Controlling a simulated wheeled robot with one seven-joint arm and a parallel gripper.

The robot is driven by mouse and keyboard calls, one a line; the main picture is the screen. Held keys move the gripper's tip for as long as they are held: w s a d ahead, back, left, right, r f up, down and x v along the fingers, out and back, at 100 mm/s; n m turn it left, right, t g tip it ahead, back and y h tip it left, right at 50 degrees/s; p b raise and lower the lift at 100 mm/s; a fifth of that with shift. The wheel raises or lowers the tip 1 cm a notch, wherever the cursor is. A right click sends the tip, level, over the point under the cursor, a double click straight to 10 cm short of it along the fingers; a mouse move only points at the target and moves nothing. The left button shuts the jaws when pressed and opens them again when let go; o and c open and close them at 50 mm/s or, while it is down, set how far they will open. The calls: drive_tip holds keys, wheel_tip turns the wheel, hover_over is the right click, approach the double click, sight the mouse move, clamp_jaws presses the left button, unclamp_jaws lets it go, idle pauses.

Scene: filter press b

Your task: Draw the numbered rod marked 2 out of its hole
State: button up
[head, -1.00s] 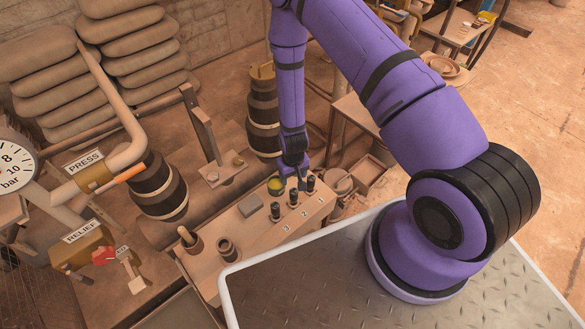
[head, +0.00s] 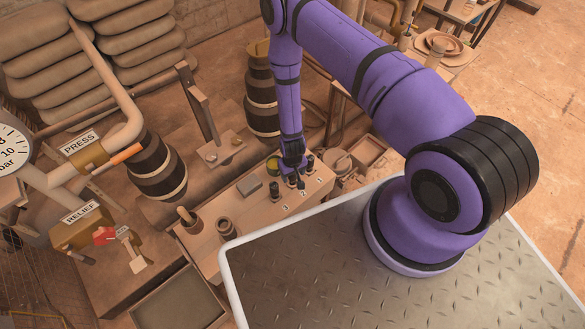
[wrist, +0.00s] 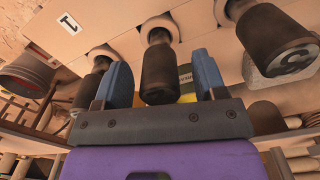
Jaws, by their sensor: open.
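Rod 2 (head: 292,181) stands upright in its hole, the middle of three dark-handled rods along the bench edge. Its label 2 (head: 303,194) is on the bench beside it. In the wrist view its dark handle (wrist: 160,72) shows between my two blue fingers, with a gap on each side. My gripper (wrist: 163,82) is open and apart from the handle as seen there. In the head view my gripper (head: 299,178) is right at rod 2 and partly covers it. The hole is barely seen.
Rod 3 (head: 275,191) and rod 1 (head: 311,165) stand close on either side. In the wrist view rod 1's handle (wrist: 88,92) is just outside my left finger.

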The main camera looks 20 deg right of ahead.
drive_tip(key=shift+f, duration=0.3)
drive_tip(key=shift+c, duration=0.5)
clamp_jaws()
wheel_tip(320, 180, up, 14)
drive_tip(key=shift+f, duration=0.25)
idle(2.9)
drive_tip(key=shift+r, duration=0.1)
drive_tip(key=shift+r, duration=0.45)
